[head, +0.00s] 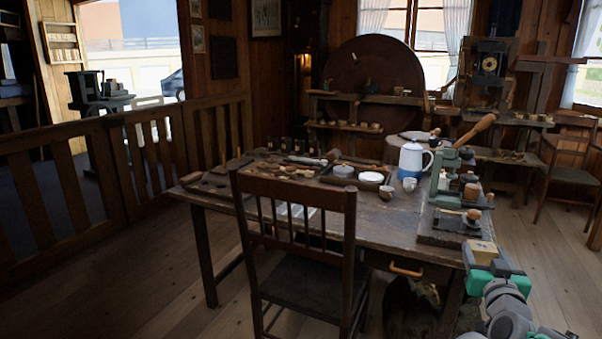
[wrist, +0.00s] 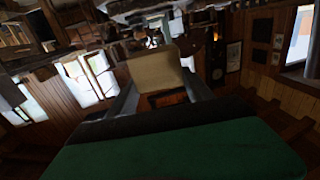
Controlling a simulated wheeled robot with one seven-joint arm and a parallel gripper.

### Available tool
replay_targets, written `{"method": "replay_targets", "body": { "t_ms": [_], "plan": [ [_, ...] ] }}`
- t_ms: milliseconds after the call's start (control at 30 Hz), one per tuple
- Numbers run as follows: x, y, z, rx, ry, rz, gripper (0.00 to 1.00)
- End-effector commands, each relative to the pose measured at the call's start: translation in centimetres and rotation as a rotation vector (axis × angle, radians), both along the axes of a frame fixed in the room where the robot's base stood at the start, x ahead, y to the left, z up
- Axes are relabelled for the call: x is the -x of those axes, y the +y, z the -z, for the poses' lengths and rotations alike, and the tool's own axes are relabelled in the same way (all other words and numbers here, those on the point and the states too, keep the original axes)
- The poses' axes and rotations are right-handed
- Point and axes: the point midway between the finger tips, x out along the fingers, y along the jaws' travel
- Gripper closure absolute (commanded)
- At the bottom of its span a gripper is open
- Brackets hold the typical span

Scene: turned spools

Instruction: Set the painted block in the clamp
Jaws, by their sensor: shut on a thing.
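A tan block (head: 481,252), which I take to be the painted block, is in my gripper (head: 483,264) at the lower right of the head view. In the wrist view the block (wrist: 153,82) sits between the two fingers, and they are shut on it. It is held in the air by the table's near right corner, apart from the clamp. A grey-green upright device with a long wooden handle (head: 446,178), probably the clamp, stands at the table's right end. Its jaw opening is too small to make out.
The wooden table (head: 335,215) bears a white and blue pot (head: 411,162), a small cup (head: 386,192) and low trays. Turned wooden pieces stand beside the device. A chair (head: 295,205) is at the table's front. Open floor shows right of the table.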

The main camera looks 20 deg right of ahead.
Motion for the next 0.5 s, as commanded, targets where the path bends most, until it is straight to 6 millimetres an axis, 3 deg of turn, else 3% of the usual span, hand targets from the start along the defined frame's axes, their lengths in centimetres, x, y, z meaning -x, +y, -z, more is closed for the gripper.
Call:
{"method": "replay_targets", "body": {
  "t_ms": [267, 500],
  "plan": [
    [-1.2, 4.4, 3.8, -0.003, -0.001, -0.087, 0.84],
    [-5.1, 11.9, 5.2, 0.001, -0.001, -0.239, 0.84]
  ]
}}
